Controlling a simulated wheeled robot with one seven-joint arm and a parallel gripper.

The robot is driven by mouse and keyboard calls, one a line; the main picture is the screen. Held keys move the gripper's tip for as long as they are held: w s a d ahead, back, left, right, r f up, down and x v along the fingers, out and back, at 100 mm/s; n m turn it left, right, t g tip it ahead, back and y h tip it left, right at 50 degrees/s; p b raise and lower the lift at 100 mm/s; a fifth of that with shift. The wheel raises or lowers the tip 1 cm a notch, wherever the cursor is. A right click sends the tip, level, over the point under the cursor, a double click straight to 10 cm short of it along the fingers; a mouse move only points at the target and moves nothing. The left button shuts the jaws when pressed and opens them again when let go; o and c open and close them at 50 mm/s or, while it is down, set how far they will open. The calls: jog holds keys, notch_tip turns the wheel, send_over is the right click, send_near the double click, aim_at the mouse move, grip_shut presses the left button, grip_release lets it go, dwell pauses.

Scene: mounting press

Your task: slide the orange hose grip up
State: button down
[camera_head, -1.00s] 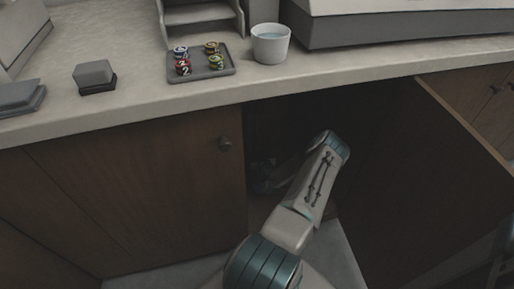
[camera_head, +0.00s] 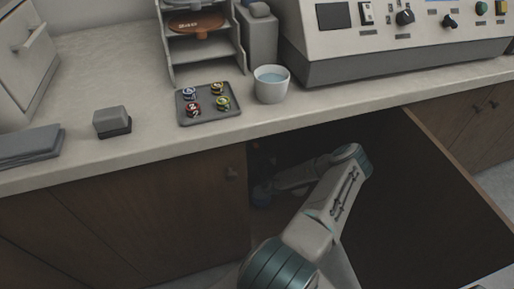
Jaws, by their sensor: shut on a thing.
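My arm reaches into the open, dark cabinet under the counter. Its wrist end (camera_head: 262,194) shows dimly near the left edge of the opening. My gripper itself cannot be made out in the shadow there. The orange hose grip and its hose are not visible. A small, faint reddish patch shows in the dark above the wrist end, too dim to identify.
The right cabinet door (camera_head: 430,190) stands open beside my arm; the left door (camera_head: 150,215) is shut. On the counter (camera_head: 85,85) are a tray (camera_head: 208,119) with several small discs, a water cup (camera_head: 271,88), a grey block (camera_head: 112,120) and a control panel machine (camera_head: 400,50).

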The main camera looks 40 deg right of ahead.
jog(key=shift+w+r, duration=0.1)
jog(key=shift+r, duration=0.15)
jog(key=c, duration=1.2)
grip_release()
jog(key=shift+c, duration=0.2)
jog(key=shift+s+a, duration=0.1)
jog(key=shift+s, duration=0.35)
jog(key=p+v, duration=0.3)
jog(key=v, duration=1)
